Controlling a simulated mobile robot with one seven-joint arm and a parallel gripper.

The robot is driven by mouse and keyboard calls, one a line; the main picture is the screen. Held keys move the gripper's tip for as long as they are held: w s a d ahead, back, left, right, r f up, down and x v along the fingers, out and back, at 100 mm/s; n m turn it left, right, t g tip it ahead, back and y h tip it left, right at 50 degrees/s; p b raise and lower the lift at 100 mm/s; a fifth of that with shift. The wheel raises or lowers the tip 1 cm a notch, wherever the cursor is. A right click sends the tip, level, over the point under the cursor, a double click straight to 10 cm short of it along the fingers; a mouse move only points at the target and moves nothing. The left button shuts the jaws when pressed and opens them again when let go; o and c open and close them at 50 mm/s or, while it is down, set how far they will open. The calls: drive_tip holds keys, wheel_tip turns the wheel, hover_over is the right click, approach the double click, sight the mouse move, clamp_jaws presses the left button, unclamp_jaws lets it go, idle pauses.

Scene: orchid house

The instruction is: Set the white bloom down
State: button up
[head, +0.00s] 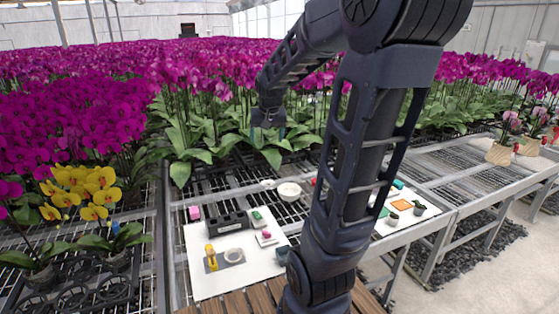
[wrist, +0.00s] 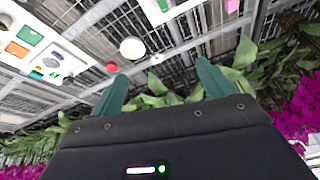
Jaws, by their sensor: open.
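A small white shape, seemingly the white bloom (head: 268,184), lies on the bench mesh just left of a white bowl (head: 289,190). In the wrist view the white shape (wrist: 156,59) lies beyond my fingertips, beside the bowl (wrist: 132,48); it is too small to make out petals. My gripper (head: 268,132) is raised above the bench, in front of the orchid leaves. In the wrist view my gripper (wrist: 162,72) has its two teal fingers wide apart, with nothing held between them.
A white board (head: 208,280) holds a dark tray (head: 228,224), a yellow bottle (head: 211,257) and small items. A red ball (wrist: 111,66) lies near the bowl. Dense orchids (head: 215,75) stand behind. Another white board (head: 418,216) is at right.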

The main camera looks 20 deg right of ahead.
drive_tip(key=s+a+n, duration=0.1)
drive_tip(key=s+a, duration=0.1)
drive_tip(key=s, duration=0.8)
drive_tip(key=s+a+n, duration=0.1)
drive_tip(key=s, duration=0.9)
drive_tip(key=shift+s+a+r+n+y, duration=0.2)
drive_tip(key=shift+a+r+n+y, duration=0.1)
drive_tip(key=shift+a+r+n, duration=0.1)
